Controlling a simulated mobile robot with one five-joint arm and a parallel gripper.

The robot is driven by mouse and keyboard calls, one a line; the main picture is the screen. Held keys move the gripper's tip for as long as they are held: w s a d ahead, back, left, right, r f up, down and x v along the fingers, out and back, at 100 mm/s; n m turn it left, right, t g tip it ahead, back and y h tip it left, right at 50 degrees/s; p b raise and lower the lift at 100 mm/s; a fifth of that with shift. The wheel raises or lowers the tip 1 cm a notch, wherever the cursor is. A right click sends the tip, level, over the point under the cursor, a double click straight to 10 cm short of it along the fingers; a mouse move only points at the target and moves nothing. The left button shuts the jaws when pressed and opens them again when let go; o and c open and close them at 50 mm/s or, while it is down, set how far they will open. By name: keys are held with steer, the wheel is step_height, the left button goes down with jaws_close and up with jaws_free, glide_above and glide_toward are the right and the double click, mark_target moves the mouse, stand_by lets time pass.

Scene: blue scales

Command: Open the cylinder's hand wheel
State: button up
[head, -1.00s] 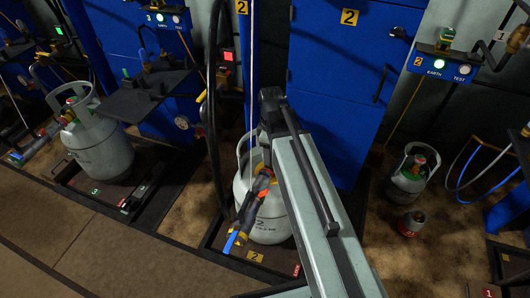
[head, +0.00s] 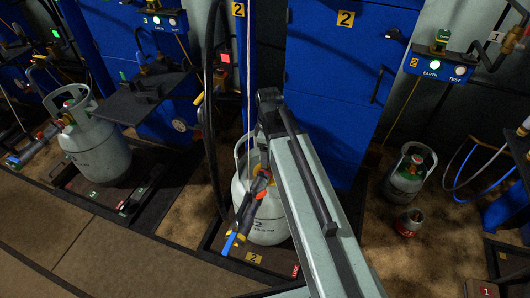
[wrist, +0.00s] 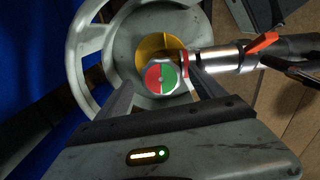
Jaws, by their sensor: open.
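The grey gas cylinder (head: 266,222) marked 2 stands upright in the middle of the head view, partly hidden by my arm. Its hand wheel (wrist: 161,76), with a half red, half green cap, shows in the wrist view above a yellow disc (wrist: 152,47) inside the cylinder's pale collar (wrist: 88,42). My gripper (wrist: 162,80) is open, with one finger on each side of the hand wheel; I cannot tell if they touch it. A metal connector (wrist: 222,58) with an orange lever (wrist: 257,43) joins the valve from the right.
Another grey cylinder (head: 98,145) stands at the left on platform 3. A smaller cylinder (head: 409,172) and a small red-based canister (head: 409,222) stand at the right. Blue cabinets (head: 330,85) rise behind, and black hoses (head: 209,110) hang left of the middle cylinder.

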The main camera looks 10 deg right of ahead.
step_height(320, 180, up, 8)
steer(key=p, duration=0.7)
steer(key=shift+f, duration=0.3)
steer(key=shift+f, duration=0.1)
steer(key=shift+s+a, duration=0.15)
steer(key=shift+a, duration=0.05)
steer(key=s+a+m, duration=0.1)
steer(key=s+m, duration=0.6)
steer(key=m, duration=0.6)
step_height(320, 180, up, 20)
steer(key=p, duration=1.9)
steer(key=shift+w+n+p, duration=0.2)
steer(key=shift+n+p, duration=0.1)
steer(key=shift+p, duration=0.05)
